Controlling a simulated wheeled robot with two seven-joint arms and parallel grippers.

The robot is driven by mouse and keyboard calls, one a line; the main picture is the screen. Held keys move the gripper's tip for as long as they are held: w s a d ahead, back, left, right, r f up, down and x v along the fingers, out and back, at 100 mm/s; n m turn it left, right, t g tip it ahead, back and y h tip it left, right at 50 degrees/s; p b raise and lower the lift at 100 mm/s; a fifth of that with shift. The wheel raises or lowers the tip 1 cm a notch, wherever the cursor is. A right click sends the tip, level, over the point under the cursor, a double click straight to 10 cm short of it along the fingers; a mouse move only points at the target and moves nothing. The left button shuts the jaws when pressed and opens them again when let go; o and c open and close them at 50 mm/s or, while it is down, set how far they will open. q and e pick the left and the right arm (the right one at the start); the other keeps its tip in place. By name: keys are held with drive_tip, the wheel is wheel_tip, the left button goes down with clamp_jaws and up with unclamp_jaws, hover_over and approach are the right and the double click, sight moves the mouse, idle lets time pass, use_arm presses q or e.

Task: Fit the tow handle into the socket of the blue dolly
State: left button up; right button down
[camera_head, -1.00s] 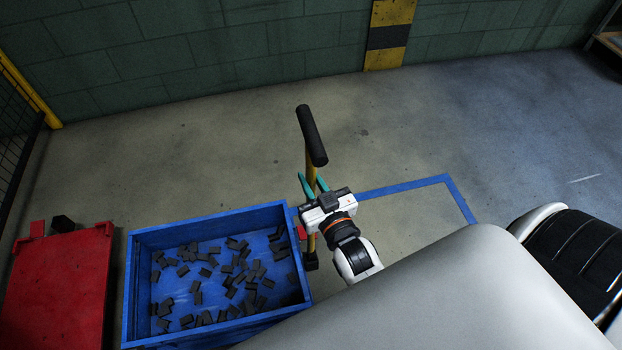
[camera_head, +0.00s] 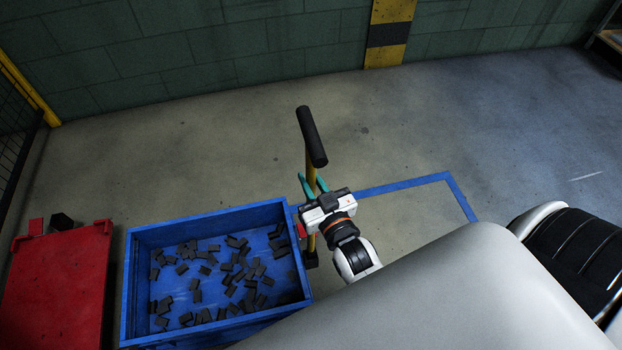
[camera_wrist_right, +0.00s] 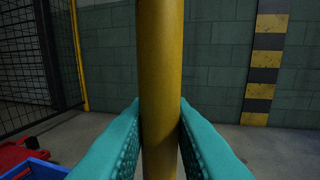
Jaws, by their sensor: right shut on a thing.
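The tow handle has a yellow pole (camera_head: 311,162) with a black grip bar (camera_head: 312,136) at its top. My right gripper (camera_head: 314,184) is shut on the pole, its teal fingers on either side. In the right wrist view the yellow pole (camera_wrist_right: 160,85) stands upright between the fingers (camera_wrist_right: 160,125). The pole's lower part passes beside the right wall of a blue crate (camera_head: 208,221), with a black piece (camera_head: 311,260) at its foot. I cannot tell whether the foot sits in a socket. The blue dolly is not clearly visible. My left gripper is out of view.
The blue crate holds many dark stamped parts. A red platform (camera_head: 55,285) with a black block (camera_head: 61,222) stands left of it. A blue floor line (camera_head: 400,187) runs on the right. Bare floor lies beyond, up to the green block wall (camera_head: 270,45).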

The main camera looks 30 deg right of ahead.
drive_tip(key=shift+f+b, duration=0.5)
drive_tip(key=shift+f, duration=0.35)
drive_tip(key=c, duration=1.3)
unclamp_jaws()
drive_tip(key=shift+c, duration=0.2)
drive_tip(key=shift+o, duration=0.7)
drive_tip(key=shift+f, duration=0.15)
drive_tip(key=s+p, duration=0.1)
drive_tip(key=s, duration=1.1)
drive_tip(key=shift+a+p, duration=0.3)
drive_tip(key=shift+a, duration=0.05)
